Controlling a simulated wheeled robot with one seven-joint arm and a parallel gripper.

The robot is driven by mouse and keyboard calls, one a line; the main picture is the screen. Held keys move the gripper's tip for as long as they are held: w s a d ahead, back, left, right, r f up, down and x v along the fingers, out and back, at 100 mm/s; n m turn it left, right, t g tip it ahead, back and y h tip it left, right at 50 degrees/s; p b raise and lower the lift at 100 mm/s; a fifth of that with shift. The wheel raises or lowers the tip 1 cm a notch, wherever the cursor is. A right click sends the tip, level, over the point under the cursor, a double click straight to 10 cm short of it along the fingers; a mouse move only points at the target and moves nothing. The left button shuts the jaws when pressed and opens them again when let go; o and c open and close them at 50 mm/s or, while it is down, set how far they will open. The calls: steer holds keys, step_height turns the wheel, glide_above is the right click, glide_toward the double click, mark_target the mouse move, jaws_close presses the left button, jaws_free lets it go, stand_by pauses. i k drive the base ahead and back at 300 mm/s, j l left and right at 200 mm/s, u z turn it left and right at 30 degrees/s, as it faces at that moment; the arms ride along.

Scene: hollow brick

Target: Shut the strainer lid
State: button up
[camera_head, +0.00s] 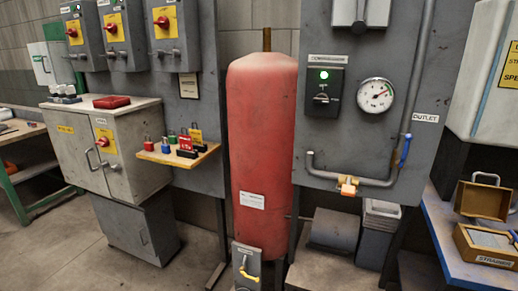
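The strainer (466,245) is a brass-coloured box at the right edge, with a white label on its front and a grey mesh-like top surface. It sits on a blue-edged bench, and its right side is cut off by the frame. Its lid (482,200) stands open and upright at the back of the box, with a grey handle (486,176) at its top edge. My gripper is not in view.
The blue-edged bench (445,238) is at the lower right. A grey panel with a gauge (376,95), pipe and blue-handled valve stands left of it. A red tank (262,150) stands mid-frame. A wooden shelf (178,156) holds several padlocks. Bare floor shows at lower left.

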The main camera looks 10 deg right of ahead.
mark_target(478, 201)
steer(key=z, duration=1.05)
steer(key=i+j, duration=0.1)
steer(key=i, duration=0.15)
